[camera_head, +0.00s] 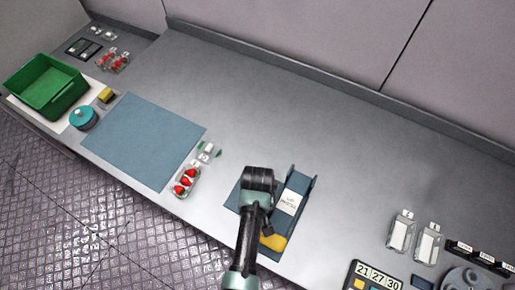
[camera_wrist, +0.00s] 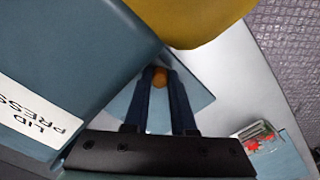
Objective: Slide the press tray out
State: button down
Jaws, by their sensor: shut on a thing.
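The lid press (camera_head: 291,201) is a blue-grey block with a white label and a yellow part (camera_head: 273,242) at its front, standing right of my arm in the head view. In the wrist view the press (camera_wrist: 80,60) fills the left and the yellow part (camera_wrist: 190,20) hangs at the top. The press tray (camera_wrist: 198,100) is a flat blue-grey plate; its left corner shows beside my arm (camera_head: 232,197) in the head view. My gripper (camera_wrist: 160,78) is shut on the tray's small orange knob (camera_wrist: 160,77). The head view hides my fingertips behind the arm.
A blue mat (camera_head: 145,135) and a green crate (camera_head: 35,82) lie further left. Two pale containers (camera_head: 401,231) (camera_head: 427,245) are right. The back counter is clear.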

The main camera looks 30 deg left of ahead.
aim_at(231, 199)
dwell(0.3)
jog(key=a, duration=0.3)
jog(key=a+b, duration=0.1)
jog(key=a, duration=0.5)
jog(key=shift+w+b, duration=0.25)
jog(key=shift+b, duration=0.15)
jog(key=shift+a, duration=0.2)
jog(key=c, duration=0.7)
grip_release()
jog(key=shift+a, duration=0.15)
jog(key=shift+c, duration=0.2)
notch_tip(231, 199, up, 13)
jog(key=b, duration=0.1)
